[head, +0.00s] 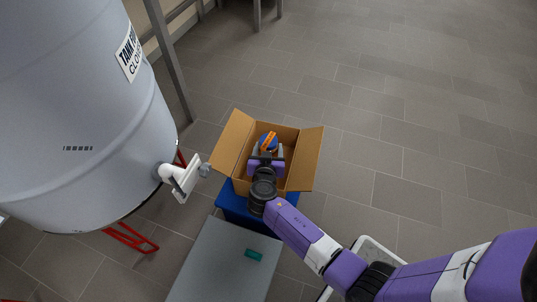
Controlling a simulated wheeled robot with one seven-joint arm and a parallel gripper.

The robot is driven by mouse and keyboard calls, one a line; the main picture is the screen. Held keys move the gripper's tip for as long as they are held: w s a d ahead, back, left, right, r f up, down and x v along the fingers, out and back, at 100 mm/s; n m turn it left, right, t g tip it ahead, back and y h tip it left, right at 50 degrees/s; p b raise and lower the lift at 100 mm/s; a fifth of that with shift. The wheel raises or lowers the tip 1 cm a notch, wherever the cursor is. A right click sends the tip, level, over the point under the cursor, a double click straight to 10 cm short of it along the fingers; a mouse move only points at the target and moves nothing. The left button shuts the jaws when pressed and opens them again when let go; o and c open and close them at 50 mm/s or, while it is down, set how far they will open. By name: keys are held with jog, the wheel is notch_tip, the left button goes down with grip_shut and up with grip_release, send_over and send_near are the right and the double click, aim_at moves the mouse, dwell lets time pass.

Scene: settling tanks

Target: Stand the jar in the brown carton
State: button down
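The brown carton (303,160) stands open with its side flaps spread outward, on top of a blue box. The jar (268,141), with blue and orange on it, is inside the outline of the carton, near its far wall. My gripper (268,151) reaches over the carton from the near side, with a grey finger on either side of the jar. I cannot tell whether the fingers press on it. The jar's lower part is hidden by my gripper, so I cannot see whether it rests on the carton floor.
The blue box (232,204) is under the carton. A large pale tank (75,120) with a white valve pipe (182,177) stands close on the left. Tiled floor at right is clear.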

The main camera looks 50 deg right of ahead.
notch_tip(320, 180, down, 2)
jog(key=shift+f+b, duration=0.15)
jog(key=shift+b, duration=0.15)
jog(key=shift+f+b, duration=0.65)
jog(key=shift+b, duration=0.25)
jog(key=shift+r, duration=0.1)
jog(key=shift+c, duration=2)
grip_release()
jog(key=r+p, duration=0.1)
jog(key=p, duration=0.1)
jog(key=shift+a+r+p, duration=0.1)
jog(key=shift+r+p, duration=0.2)
jog(key=shift+r, duration=0.1)
jog(key=p+v, duration=0.2)
jog(key=v, duration=0.9)
jog(key=shift+s+a+f, duration=0.25)
jog(key=shift+s+a, duration=0.05)
jog(key=shift+a, duration=0.05)
